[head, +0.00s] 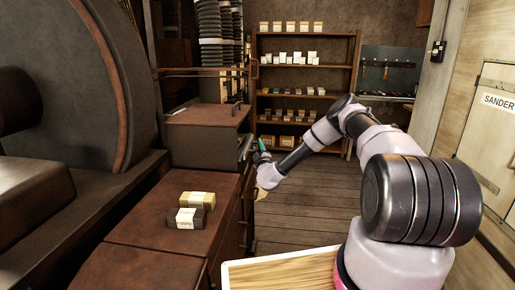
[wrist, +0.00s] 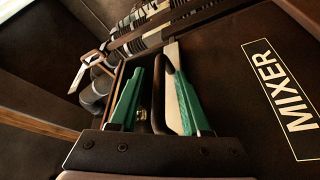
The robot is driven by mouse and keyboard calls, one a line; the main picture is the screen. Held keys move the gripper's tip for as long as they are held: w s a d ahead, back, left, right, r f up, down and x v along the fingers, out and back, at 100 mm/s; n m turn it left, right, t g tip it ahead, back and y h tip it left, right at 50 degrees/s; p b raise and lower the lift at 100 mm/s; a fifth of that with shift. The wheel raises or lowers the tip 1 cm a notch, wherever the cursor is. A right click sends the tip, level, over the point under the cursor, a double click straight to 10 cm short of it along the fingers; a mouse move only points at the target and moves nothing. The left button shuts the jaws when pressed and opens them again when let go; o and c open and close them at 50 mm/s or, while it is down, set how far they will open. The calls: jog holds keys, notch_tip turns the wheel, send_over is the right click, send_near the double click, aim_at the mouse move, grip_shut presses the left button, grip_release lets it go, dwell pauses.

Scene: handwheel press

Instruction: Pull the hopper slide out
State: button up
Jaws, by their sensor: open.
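My gripper (wrist: 155,76) has green fingers, which stand apart in the wrist view. A dark curved bar (wrist: 158,98), which looks like the hopper slide's handle, shows between them. I cannot tell whether either finger touches it. A pale flat strip (wrist: 171,52), perhaps part of the slide, runs up behind the right finger. In the head view my gripper (head: 262,147) is beside the right side of a rusty box-like housing (head: 207,116). The slide itself is too small to make out there.
A dark panel marked MIXER (wrist: 280,85) lies close to the right of the fingers in the wrist view. Two small labelled blocks (head: 190,209) sit on the brown bench (head: 150,263). Shelves (head: 305,91) stand at the back. The wooden floor (head: 320,190) is open.

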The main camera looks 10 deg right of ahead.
jog(key=shift+w, duration=0.25)
grip_shut()
dwell(1.4)
